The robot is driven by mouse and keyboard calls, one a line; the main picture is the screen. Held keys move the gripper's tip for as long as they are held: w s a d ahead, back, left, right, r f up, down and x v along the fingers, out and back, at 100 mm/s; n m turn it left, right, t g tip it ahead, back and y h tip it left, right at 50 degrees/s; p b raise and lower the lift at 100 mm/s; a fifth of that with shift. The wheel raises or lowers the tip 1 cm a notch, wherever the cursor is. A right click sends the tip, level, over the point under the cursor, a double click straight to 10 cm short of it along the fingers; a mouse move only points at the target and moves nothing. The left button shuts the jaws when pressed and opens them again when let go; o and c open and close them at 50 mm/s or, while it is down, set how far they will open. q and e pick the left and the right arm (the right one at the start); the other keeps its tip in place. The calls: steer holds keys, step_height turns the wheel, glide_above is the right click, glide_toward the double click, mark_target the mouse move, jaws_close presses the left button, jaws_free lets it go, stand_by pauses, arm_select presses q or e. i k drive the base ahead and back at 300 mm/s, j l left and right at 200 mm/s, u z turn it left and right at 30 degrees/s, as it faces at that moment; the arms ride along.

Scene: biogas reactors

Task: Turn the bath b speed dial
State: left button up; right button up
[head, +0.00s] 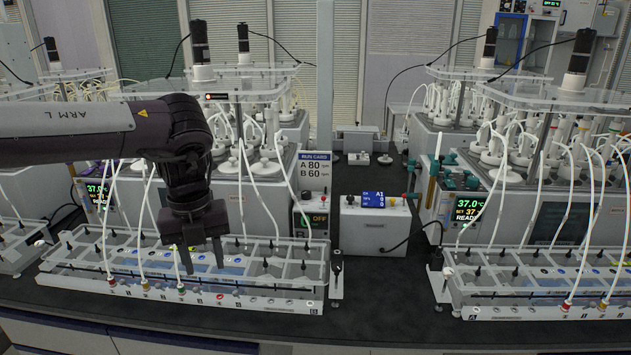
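My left gripper (204,266) hangs pointing down over the clear-topped rack (215,298) in front of the left bath. Its two fingers are apart with nothing seen between them. A small control box (311,222) with a dark display reading OFF (319,219) stands to the right of my gripper, clear of it. Small knob-like parts show near its top and front, but I cannot tell which is the bath B speed dial. The run card (314,170) above reads A 80, B 60 rpm. My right gripper is not in view.
A white box with a blue display (374,200) stands right of the control box. A second rack (540,300) and bath with a 37.0 °C display (470,207) are at the right. White tubes (260,190) arch near my gripper. The dark bench between the racks (385,290) is clear.

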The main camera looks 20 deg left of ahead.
mark_target(306, 195)
steer(key=i, duration=1.55)
